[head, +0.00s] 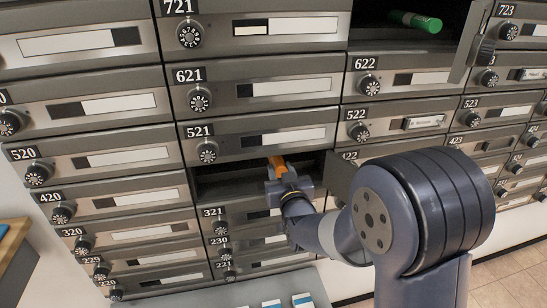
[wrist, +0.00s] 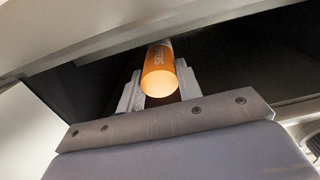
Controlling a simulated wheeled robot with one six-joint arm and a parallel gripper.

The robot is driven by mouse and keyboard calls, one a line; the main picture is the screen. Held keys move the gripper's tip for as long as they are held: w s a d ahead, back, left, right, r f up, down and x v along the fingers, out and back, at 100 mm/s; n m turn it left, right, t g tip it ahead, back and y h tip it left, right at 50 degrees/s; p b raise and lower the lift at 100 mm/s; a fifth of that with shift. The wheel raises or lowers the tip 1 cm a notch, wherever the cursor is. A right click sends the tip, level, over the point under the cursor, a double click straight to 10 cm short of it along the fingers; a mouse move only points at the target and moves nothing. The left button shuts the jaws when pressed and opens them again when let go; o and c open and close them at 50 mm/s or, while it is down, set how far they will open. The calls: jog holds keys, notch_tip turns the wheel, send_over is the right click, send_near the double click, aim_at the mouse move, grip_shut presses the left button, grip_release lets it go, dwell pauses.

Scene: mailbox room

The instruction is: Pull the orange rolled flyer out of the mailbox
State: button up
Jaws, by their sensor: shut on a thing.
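The orange rolled flyer (wrist: 158,78) shows in the wrist view with its round end toward me. My gripper (wrist: 160,88) has a finger on each side of it and is shut on it. In the head view the flyer (head: 277,165) is a small orange piece at my gripper (head: 280,178), in the open mailbox (head: 222,183) below door 521. The flyer's far part runs back into the dark compartment and is hidden there.
The mailbox's open door (head: 338,180) stands to the right of my gripper. Another open compartment at the top right holds a green roll (head: 415,21). Closed mailboxes surround both. A grey ledge (head: 240,298) with several small items lies below.

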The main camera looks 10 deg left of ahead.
jog(key=b+v, duration=0.4)
jog(key=v, duration=1.5)
jog(key=shift+s, duration=0.25)
jog(key=shift+d, duration=0.2)
